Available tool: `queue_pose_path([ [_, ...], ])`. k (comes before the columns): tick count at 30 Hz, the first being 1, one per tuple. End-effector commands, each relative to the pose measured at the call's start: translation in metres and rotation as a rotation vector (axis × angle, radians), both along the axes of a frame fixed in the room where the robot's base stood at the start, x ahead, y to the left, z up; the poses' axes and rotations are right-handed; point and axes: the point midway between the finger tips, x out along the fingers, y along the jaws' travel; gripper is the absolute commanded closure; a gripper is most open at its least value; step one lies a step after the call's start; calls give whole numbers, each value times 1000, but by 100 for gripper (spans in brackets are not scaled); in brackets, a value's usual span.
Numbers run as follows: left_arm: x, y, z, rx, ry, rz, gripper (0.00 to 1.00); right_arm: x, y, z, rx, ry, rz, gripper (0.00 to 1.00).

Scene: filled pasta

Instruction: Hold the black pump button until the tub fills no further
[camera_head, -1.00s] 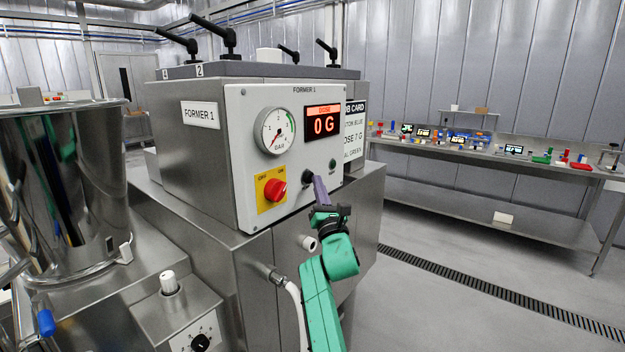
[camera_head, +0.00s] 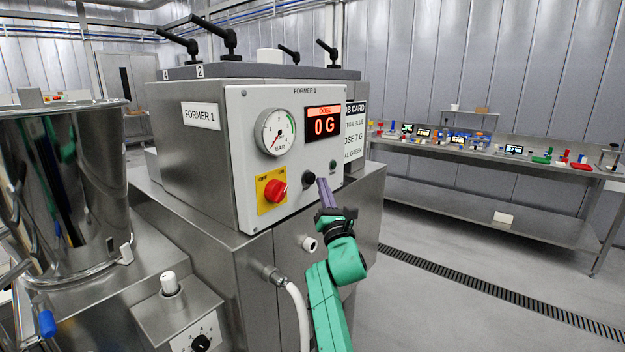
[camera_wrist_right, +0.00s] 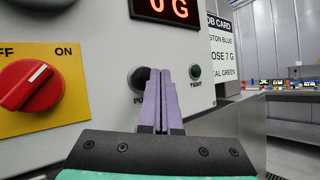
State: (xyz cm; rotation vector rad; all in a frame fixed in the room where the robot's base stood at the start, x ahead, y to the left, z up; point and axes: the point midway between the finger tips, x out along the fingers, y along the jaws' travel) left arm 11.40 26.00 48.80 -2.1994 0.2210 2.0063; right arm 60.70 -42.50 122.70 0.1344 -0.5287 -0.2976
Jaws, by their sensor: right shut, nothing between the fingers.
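The black pump button (camera_head: 308,178) is on the front panel of the grey former, right of the red switch. It also shows in the right wrist view (camera_wrist_right: 140,78), partly behind my fingers, over a half-hidden label starting "PU". My right gripper (camera_head: 322,182) is shut and empty, its purple fingers just right of the button. In the right wrist view the fingertips (camera_wrist_right: 161,74) overlap the button's right edge, and I cannot see contact. A large steel vessel (camera_head: 75,190) stands at the left; I cannot tell if it is the tub, and its contents are hidden. My left gripper is out of view.
The panel carries a dial gauge (camera_head: 275,132), a display (camera_head: 323,124) reading 0 G, a red rotary switch (camera_head: 276,190) and a green "TIGHT" lamp (camera_wrist_right: 196,72). A hose (camera_head: 298,308) hangs below. A bench (camera_head: 490,165) with small items stands behind; floor at right is clear.

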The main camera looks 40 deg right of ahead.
Motion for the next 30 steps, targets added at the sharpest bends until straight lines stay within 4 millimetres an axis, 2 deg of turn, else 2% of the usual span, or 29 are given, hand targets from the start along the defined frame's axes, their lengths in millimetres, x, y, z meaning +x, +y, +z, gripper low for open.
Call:
queue_pose_path([
  [8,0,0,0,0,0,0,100,-1,-1,0,0,0,0,100],
  [22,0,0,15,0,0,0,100,-43,-13,1,-2,2,-2,100],
  [30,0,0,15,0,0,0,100,-49,-15,0,0,0,0,100],
])
